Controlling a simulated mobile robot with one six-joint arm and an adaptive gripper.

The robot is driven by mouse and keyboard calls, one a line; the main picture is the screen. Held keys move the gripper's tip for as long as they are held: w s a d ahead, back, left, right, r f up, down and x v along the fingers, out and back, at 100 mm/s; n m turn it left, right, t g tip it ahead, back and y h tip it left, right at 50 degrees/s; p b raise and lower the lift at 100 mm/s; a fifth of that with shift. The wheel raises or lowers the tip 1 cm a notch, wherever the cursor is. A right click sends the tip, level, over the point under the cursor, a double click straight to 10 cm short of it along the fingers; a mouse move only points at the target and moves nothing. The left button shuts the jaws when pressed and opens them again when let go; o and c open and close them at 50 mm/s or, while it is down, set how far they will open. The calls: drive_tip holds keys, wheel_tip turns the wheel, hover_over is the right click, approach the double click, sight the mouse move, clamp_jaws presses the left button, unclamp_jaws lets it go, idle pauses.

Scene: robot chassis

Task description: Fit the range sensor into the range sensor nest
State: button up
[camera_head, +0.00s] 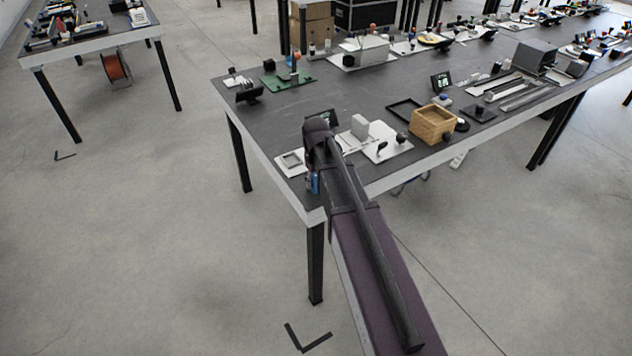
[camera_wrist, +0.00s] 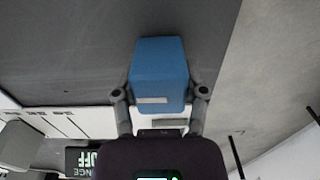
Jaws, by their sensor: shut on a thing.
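The range sensor appears to be the blue block (camera_wrist: 160,70) in the wrist view. My gripper (camera_wrist: 160,94) is shut on it, with one finger on each side. In the head view the block (camera_head: 315,184) shows as a small blue patch near the table's front left corner, under my arm's end. A white board (camera_head: 375,154) lies there, partly hidden by my arm. A grey square frame (camera_head: 291,160) on its left part may be the nest. I cannot see the block inside any frame.
A light grey block (camera_head: 360,126) and a dark knob (camera_head: 382,147) stand on the white board. A wooden box (camera_head: 432,123) stands to the right, beside a black frame (camera_head: 404,109). A green board (camera_head: 289,79) lies farther back. The dark tabletop (camera_head: 330,92) between is bare.

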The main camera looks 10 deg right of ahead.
drive_tip(key=shift+r, duration=0.15)
wheel_tip(320, 180, up, 3)
drive_tip(key=p, duration=0.3)
drive_tip(key=s+r+p, duration=0.1)
drive_tip(key=s+p, duration=0.1)
drive_tip(key=s, duration=1.4)
drive_tip(key=shift+r, duration=0.35)
drive_tip(key=shift+d, duration=0.1)
